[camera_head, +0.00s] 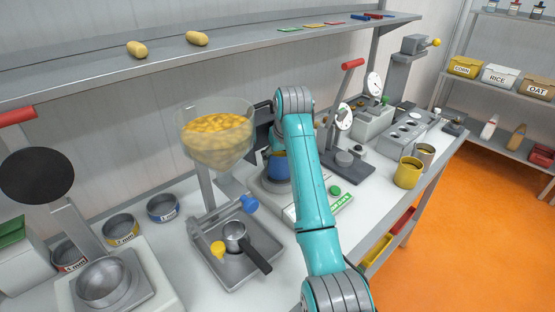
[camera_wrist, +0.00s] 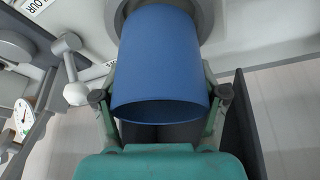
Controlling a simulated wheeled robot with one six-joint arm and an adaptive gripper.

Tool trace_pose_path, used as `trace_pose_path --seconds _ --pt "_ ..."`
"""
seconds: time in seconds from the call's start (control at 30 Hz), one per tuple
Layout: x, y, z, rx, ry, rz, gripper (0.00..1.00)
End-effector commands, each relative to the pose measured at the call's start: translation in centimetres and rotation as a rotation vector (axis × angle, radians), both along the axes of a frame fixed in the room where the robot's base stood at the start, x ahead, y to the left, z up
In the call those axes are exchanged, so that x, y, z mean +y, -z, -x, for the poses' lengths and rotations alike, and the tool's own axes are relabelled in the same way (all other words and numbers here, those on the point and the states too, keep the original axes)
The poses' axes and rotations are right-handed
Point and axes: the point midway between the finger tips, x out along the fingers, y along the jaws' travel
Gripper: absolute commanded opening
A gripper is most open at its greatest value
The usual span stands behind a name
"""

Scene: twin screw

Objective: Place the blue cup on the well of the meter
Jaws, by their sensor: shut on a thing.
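The blue cup (camera_wrist: 160,60) fills the middle of the wrist view. My gripper (camera_wrist: 160,97) is shut on it, with one finger on each side. In the head view the cup (camera_head: 279,168) shows just left of my arm, over the round grey well of the meter (camera_head: 303,212), a pale box with a green label and a green button. The round grey well (camera_wrist: 206,16) shows behind the far end of the cup in the wrist view. My arm hides part of the cup and meter in the head view. I cannot tell whether the cup touches the well.
A hopper of yellow pieces (camera_head: 215,135) stands left of the meter, above a tray with a dark-handled pan (camera_head: 240,240). A grey dial stand (camera_head: 345,160) is close on the right. A shelf (camera_head: 200,62) overhangs the bench.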

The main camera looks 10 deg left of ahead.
Motion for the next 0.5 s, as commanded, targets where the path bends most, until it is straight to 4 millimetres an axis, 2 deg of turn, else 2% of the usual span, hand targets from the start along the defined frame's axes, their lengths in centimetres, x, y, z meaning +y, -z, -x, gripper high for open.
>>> trace_pose_path --seconds 0.2,0.5 --pt "0.2 2.7 0.6 0.0 -0.003 0.0 0.28" --pt "0.3 2.9 0.6 -0.001 -0.003 0.0 0.28"
